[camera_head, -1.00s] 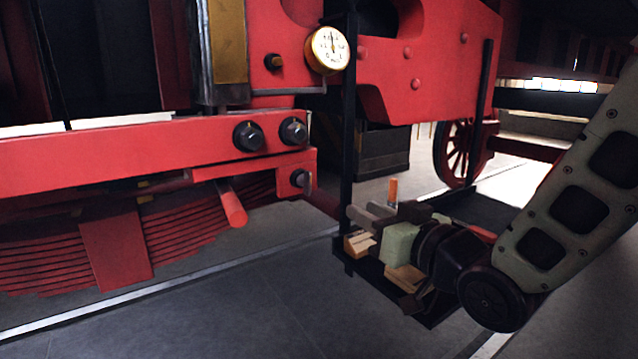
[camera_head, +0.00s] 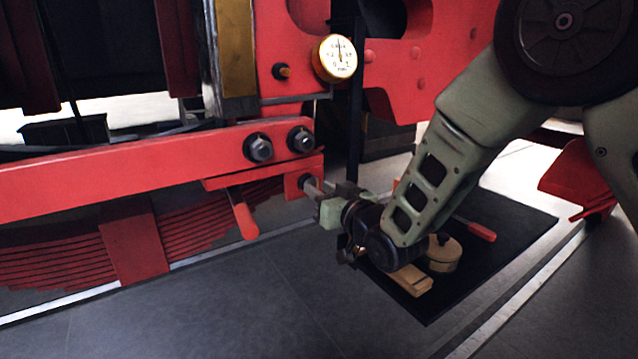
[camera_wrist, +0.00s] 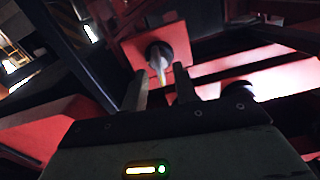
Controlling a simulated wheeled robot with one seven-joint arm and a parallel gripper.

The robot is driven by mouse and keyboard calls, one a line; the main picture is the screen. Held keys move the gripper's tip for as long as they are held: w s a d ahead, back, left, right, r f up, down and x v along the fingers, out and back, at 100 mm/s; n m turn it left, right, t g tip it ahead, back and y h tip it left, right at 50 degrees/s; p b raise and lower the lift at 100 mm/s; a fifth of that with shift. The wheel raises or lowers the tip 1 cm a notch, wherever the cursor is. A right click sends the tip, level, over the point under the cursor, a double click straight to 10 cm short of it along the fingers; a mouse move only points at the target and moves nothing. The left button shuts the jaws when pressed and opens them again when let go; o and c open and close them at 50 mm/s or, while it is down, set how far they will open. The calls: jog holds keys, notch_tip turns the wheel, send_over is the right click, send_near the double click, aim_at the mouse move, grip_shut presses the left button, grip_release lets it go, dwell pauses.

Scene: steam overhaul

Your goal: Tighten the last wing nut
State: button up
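The wing nut (camera_head: 304,182) sits on a small red block at the right end of the red beam, below two larger dark nuts. In the wrist view the wing nut (camera_wrist: 160,62) is a dark round piece on a red plate, with a light-edged wing pointing down. My gripper (camera_head: 314,188) is level with it, close on its right. In the wrist view my gripper (camera_wrist: 160,90) has its two fingers apart, one on each side below the nut, with nothing held. I cannot tell whether a finger touches the wing.
Two dark nuts (camera_head: 279,144) sit on the red beam (camera_head: 110,162). A red handle (camera_head: 242,214) hangs below it. A round gauge (camera_head: 337,58) is above. A black tray (camera_head: 430,312) with a wooden block (camera_head: 411,281) and a round wooden piece (camera_head: 444,254) lies below my arm. Floor at front is clear.

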jog(key=shift+w+a, duration=0.35)
jog(key=shift+w, duration=0.2)
grip_shut()
jog(key=shift+f, duration=0.1)
jog(key=shift+w+d+f+m+b, duration=0.1)
jog(key=shift+m+b, duration=2.8)
jog(key=shift+m, duration=1)
jog(key=shift+d+f+m+b, duration=0.1)
jog(key=shift+m+b, duration=2.8)
jog(key=shift+m, duration=1)
